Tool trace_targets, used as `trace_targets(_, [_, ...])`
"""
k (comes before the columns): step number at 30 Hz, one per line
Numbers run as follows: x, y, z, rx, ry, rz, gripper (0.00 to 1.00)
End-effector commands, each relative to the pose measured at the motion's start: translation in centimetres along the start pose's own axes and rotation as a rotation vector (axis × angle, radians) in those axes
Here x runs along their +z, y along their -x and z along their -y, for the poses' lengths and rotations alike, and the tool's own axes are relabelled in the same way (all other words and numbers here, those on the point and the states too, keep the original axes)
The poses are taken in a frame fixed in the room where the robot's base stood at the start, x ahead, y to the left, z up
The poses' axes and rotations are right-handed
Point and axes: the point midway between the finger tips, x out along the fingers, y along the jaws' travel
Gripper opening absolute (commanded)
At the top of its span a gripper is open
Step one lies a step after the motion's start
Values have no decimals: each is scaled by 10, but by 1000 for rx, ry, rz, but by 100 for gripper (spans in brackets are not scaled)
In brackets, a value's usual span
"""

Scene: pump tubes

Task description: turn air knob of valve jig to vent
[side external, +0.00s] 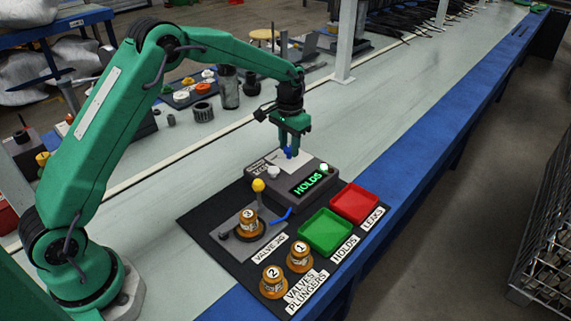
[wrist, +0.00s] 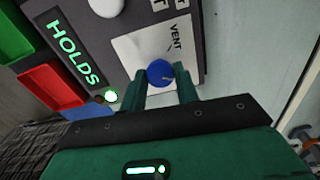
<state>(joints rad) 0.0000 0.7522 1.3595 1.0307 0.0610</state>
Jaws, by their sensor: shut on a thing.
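The blue air knob (wrist: 160,71) sits on a pale panel of the grey box (side external: 322,197), beside the printed word VENT. A short pale mark shows on the knob; I cannot tell which setting it points to. My gripper (wrist: 161,76) has a finger on each side of the knob and is shut on it. In the side view my gripper (side external: 290,149) reaches down to the box from above, and the knob shows as blue between the fingers. The box's display (side external: 308,183) reads HOLDS in green, with a lit green lamp (wrist: 110,96) next to it.
The jig plate labelled VALVE JIG (side external: 268,240) holds valve 3 (side external: 248,222), near a yellow-topped post (side external: 258,185). Valves 1 (side external: 300,257) and 2 (side external: 273,281) stand in front. The green tray (side external: 326,232) and red tray (side external: 355,203) are empty.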

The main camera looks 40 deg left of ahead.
Motion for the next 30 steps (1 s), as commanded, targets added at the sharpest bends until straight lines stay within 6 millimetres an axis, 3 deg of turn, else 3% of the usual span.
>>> trace_targets(30, [-1,2,0,2,960,-4,8])
